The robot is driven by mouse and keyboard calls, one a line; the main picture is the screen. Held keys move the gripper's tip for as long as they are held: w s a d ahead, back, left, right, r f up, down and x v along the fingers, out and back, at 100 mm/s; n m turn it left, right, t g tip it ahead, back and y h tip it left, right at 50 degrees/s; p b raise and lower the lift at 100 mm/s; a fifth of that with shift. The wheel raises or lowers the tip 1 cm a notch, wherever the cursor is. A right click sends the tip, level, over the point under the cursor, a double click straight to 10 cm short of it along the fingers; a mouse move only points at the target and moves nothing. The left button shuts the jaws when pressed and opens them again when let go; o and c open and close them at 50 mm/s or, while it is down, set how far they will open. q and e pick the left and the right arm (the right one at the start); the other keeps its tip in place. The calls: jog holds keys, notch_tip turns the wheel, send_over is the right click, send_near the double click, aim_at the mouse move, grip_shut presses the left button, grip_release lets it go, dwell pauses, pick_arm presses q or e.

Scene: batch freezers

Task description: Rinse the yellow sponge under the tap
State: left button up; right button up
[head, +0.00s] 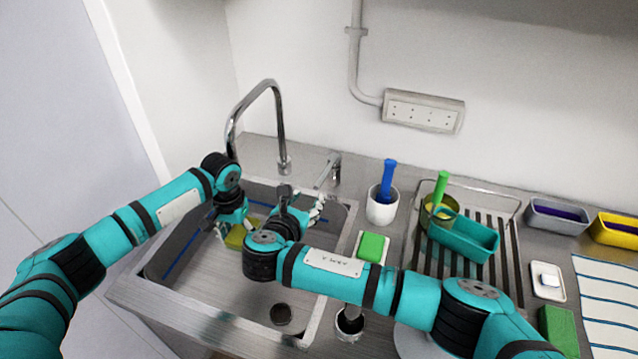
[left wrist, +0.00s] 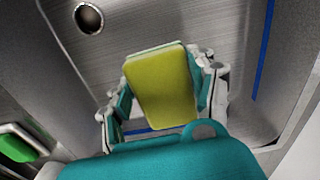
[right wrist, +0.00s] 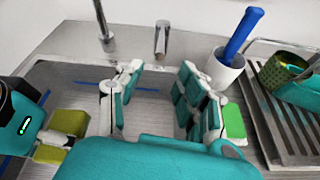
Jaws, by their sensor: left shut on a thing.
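The yellow sponge (head: 236,237) is in my left gripper (head: 232,226), over the left part of the sink basin (head: 240,298). The left wrist view shows the sponge (left wrist: 162,88) between both fingers, and its edges show in the right wrist view (right wrist: 70,123). The tap's curved spout (head: 283,162) ends above and to the right of the sponge. I see no water stream. A short metal lever (head: 331,170) stands right of the spout. My right gripper (right wrist: 160,98) is open and empty, with the lever (right wrist: 162,38) beyond its fingertips.
A drain hole (head: 281,314) lies in the basin floor. A white cup with a blue-handled brush (head: 382,207) and a green sponge (head: 373,247) stand right of the sink. A drying rack (head: 490,262) holds a teal tray (head: 464,238). My right forearm crosses the counter and basin.

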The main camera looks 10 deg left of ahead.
aim_at(319, 181)
jog(key=x, duration=1.1)
jog(key=shift+w, duration=0.25)
jog(key=shift+d, duration=0.1)
grip_shut()
